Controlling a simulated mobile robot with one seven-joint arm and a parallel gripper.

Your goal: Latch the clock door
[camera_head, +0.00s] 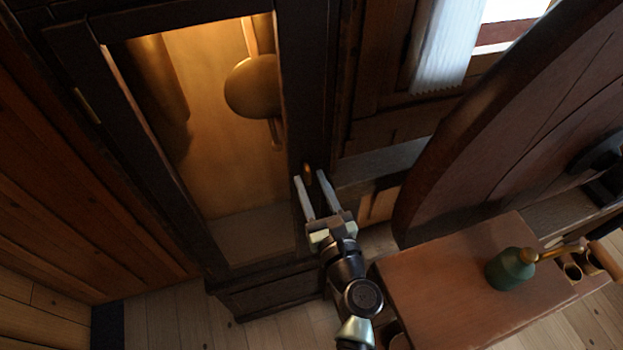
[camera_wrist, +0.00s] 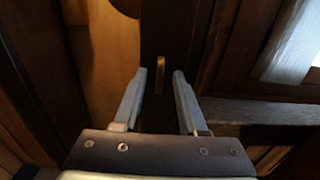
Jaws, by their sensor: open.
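The tall dark clock case stands at the left in the head view. Its clock door (camera_head: 291,90) has a dark frame around a large opening, with a brass pendulum (camera_head: 252,88) and a weight (camera_head: 158,85) lit inside. The door looks flush with the case, but I cannot tell whether it is fully closed. A small brass latch (camera_head: 308,170) sits on the right side of the door frame; it also shows upright in the wrist view (camera_wrist: 159,69). My gripper (camera_head: 311,178) is open and empty, its two fingers pointing at the latch, one on each side and apart from it.
A wooden bench (camera_head: 450,285) with a green oil can (camera_head: 510,268) stands at the lower right. A large dark curved wooden piece (camera_head: 480,130) rises behind it. A wooden wall (camera_head: 70,180) is close on the left. Some plank floor (camera_head: 170,325) is clear below the case.

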